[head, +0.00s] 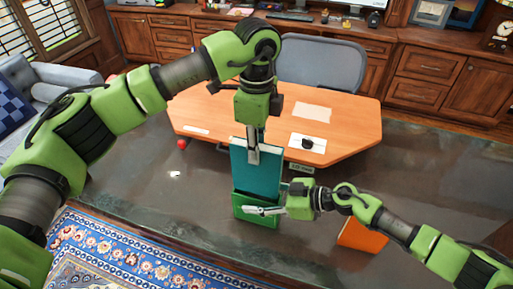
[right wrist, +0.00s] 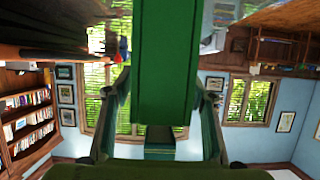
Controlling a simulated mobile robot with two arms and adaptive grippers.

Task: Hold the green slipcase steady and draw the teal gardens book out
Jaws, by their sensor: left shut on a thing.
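The green slipcase (head: 242,203) stands upright on the dark desk top. The teal gardens book (head: 268,172) stands in it, with a large part showing above its top edge. My left gripper (head: 253,157) comes from above and is shut on the book's top edge. My right gripper (head: 262,210) reaches in from the right with one finger across the slipcase's front. The lower part of the book is hidden inside the slipcase.
An orange object (head: 362,236) lies on the dark desk top (head: 200,185) at the right, partly behind my right arm. A light wooden table (head: 352,125) with papers stands behind. A patterned rug (head: 125,255) is at the front left. The desk left of the slipcase is largely clear.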

